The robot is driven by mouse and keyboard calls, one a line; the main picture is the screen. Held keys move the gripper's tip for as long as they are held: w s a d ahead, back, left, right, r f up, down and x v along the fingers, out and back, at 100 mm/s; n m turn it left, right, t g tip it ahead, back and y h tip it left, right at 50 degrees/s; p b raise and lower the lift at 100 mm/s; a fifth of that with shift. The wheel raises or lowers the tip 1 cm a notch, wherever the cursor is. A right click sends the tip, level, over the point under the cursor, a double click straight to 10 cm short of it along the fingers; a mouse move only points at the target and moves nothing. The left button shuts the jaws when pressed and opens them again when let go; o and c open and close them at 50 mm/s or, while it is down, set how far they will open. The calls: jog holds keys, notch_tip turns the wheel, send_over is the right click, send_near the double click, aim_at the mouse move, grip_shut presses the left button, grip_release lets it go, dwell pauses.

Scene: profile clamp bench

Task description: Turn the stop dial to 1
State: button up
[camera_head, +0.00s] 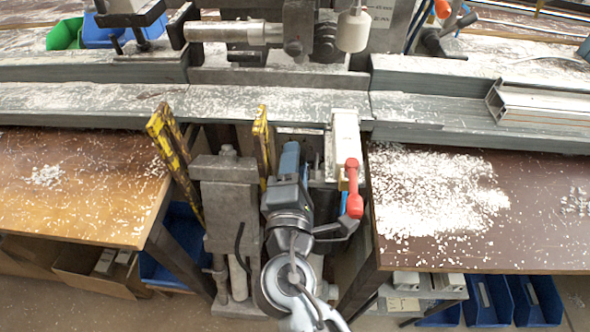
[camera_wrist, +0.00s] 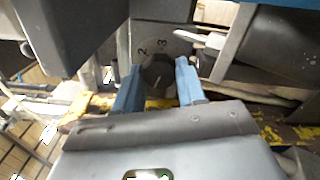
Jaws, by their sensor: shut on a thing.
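In the head view my gripper (camera_head: 289,160) reaches in below the bench's front edge, and the dial is hidden there. The number 1 is not visible.
A red-handled lever (camera_head: 353,188) stands just right of my arm. Yellow-black striped bars (camera_head: 172,150) stand to the left. Wooden tables with white chips (camera_head: 440,195) flank the gap. An aluminium profile (camera_head: 540,105) lies at the right.

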jog(key=m+b, duration=0.8)
jog(key=shift+f, duration=0.15)
jog(key=shift+m, duration=0.4)
jog(key=o, duration=0.8)
jog(key=s, duration=0.7)
jog(key=shift+s+a, duration=0.1)
jog(key=shift+s, duration=0.3)
